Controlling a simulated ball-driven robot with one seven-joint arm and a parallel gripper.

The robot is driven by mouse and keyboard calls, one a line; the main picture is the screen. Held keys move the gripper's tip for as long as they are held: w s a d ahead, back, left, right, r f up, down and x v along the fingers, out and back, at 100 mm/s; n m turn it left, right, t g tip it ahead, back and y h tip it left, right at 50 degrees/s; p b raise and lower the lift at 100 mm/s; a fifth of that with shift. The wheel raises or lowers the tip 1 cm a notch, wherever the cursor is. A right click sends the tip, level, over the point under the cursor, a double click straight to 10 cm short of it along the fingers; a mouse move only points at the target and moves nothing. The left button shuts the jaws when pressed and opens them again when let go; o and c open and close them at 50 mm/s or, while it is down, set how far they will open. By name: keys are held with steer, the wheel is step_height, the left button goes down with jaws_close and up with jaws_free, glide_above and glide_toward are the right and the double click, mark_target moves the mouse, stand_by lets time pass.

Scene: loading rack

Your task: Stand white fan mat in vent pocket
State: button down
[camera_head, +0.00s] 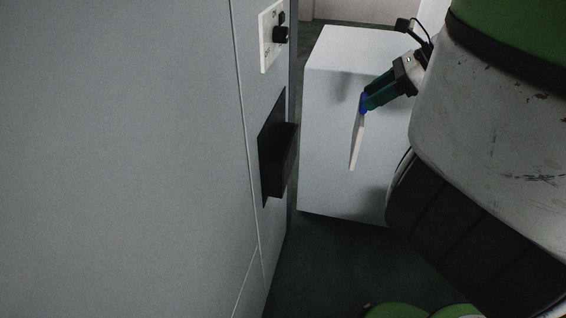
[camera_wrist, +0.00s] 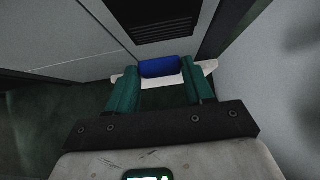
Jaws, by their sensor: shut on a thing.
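The white fan mat (camera_head: 356,143) is a thin pale panel with a blue top part. It hangs nearly upright, slightly tilted, below my gripper (camera_head: 363,102). In the wrist view my gripper (camera_wrist: 161,82) has its teal fingers shut on the blue part (camera_wrist: 160,66), and the mat's white ends (camera_wrist: 208,65) stick out on both sides. The black vent pocket (camera_head: 282,160) projects from the grey cabinet face, to the left of the mat and apart from it. The pocket's inside is too dark to see. A black slatted area (camera_wrist: 150,20) shows at the top of the wrist view.
A tall grey cabinet (camera_head: 120,160) fills the left. A white control panel (camera_head: 268,42) with a black knob sits above the pocket. A pale box-shaped unit (camera_head: 335,185) stands behind the mat. Dark green floor (camera_head: 320,265) is clear between them.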

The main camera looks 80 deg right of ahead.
steer(key=w+d+p, duration=0.2)
steer(key=w+p, duration=0.2)
steer(key=w, duration=1.5)
steer(key=shift+f, duration=5.15)
steer(key=shift+w+f, duration=0.15)
steer(key=shift+f, duration=0.65)
steer(key=shift+c, duration=2.2)
jaws_free()
steer(key=shift+r, duration=0.1)
